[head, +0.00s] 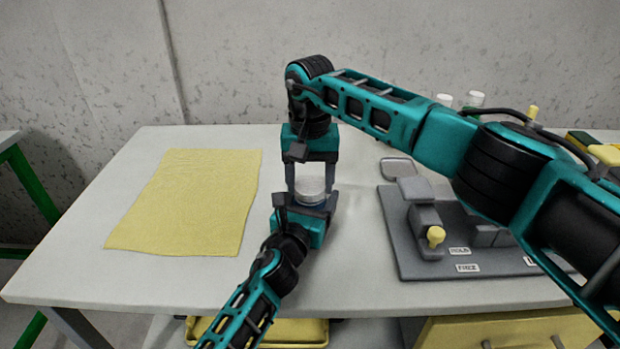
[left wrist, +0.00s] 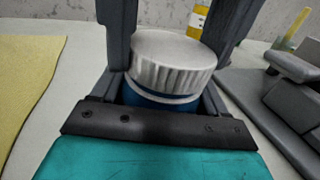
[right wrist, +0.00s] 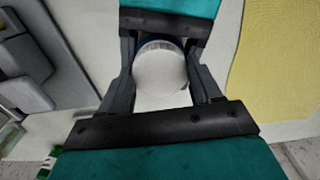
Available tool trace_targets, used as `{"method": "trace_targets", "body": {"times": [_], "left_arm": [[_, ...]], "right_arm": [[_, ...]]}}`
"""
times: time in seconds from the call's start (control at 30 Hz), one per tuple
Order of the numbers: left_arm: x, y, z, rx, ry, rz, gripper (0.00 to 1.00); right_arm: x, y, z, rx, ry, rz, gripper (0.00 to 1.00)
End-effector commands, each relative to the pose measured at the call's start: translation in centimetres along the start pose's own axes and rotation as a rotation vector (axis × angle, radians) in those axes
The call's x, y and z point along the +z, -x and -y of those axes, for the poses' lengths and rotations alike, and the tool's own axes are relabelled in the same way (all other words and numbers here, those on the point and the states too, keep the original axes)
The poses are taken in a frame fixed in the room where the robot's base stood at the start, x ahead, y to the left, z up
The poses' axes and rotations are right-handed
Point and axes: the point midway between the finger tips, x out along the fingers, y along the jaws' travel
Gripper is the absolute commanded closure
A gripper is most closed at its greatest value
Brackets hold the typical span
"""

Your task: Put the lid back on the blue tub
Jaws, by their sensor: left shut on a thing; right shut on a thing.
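The blue tub (left wrist: 155,96) stands upright on the table, mostly hidden by my grippers in the head view. The white ribbed lid (head: 310,186) is at the top of the tub; it also shows in the left wrist view (left wrist: 172,62) and from above in the right wrist view (right wrist: 160,72). A pale ring shows just under the lid; I cannot tell whether the lid is fully seated. My left gripper (head: 305,207) is shut on the tub from the near side. My right gripper (head: 311,176) points down from above and is shut on the lid.
A yellow cloth (head: 190,200) lies flat on the table at the left. A grey fixture board (head: 440,268) with blocks and a yellow knob (head: 436,236) stands at the right, under my right arm. White bottles (head: 474,99) stand behind. The table between cloth and tub is clear.

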Motion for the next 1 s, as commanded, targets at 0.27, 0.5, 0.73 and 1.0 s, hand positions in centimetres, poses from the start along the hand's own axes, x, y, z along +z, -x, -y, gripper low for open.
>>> {"method": "trace_targets", "body": {"times": [0.27,0.5,0.73,1.0], "left_arm": [[-0.02,0.00,-0.05,0.001,0.000,-0.001,1.00],[-0.03,0.00,-0.06,0.001,0.000,-0.001,1.00],[-0.03,0.00,-0.06,0.001,0.000,-0.001,1.00],[-0.03,0.00,-0.07,0.002,0.000,-0.001,1.00]], "right_arm": [[-0.02,0.04,-0.04,0.001,-0.112,-0.001,0.73],[-0.02,-0.02,-0.05,0.001,-0.552,-0.001,0.73],[-0.01,-0.04,-0.05,0.001,-0.998,-0.001,0.73],[0.00,-0.06,-0.04,0.001,-1.522,-0.001,0.73]]}}
